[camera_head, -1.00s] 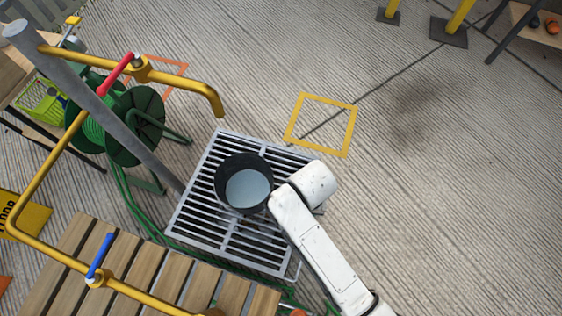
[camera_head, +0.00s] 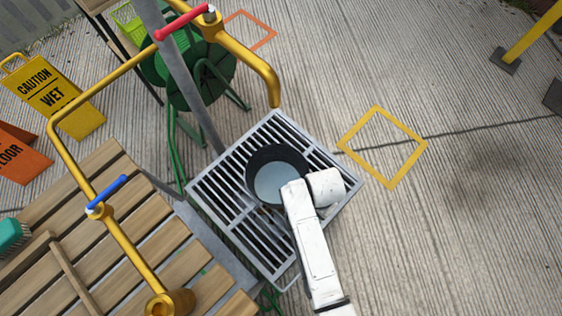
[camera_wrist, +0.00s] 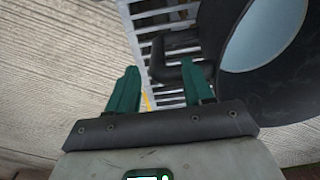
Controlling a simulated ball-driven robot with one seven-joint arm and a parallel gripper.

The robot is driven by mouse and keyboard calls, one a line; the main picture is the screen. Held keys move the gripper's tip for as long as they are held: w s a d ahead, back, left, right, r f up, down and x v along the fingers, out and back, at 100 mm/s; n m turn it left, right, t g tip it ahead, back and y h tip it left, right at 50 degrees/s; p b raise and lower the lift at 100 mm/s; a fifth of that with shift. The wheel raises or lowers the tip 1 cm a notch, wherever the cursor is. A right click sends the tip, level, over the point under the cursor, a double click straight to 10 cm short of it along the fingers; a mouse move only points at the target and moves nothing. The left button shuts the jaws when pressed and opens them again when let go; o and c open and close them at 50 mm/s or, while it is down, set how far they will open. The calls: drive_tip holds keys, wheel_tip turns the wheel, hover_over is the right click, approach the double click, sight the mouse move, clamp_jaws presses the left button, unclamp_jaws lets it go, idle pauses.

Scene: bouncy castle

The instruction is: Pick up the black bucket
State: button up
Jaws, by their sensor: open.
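The black bucket (camera_head: 254,173) stands upright on a grey metal grate (camera_head: 222,201) in the head view, with pale liquid inside. My white arm reaches to its right side and covers part of its rim; the gripper itself is hidden there. In the wrist view the bucket (camera_wrist: 285,85) fills the upper right. My gripper (camera_wrist: 165,80) shows two green fingers spread apart. A dark part beside the bucket wall (camera_wrist: 172,68) lies beyond and between the fingertips, close to the right finger. I cannot tell whether they touch.
A yellow pipe (camera_head: 262,71) with a red lever ends in a spout above and near the bucket. A grey post (camera_head: 190,85) and green hose reel (camera_head: 190,72) stand behind. A wooden slatted platform (camera_head: 140,230) is at lower left. Open concrete floor lies to the right.

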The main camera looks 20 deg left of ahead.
wheel_tip(320, 180, down, 3)
drive_tip(key=shift+s+f, duration=0.15)
drive_tip(key=shift+f, duration=0.05)
clamp_jaws()
idle(0.4)
idle(0.9)
drive_tip(key=shift+r, duration=0.15)
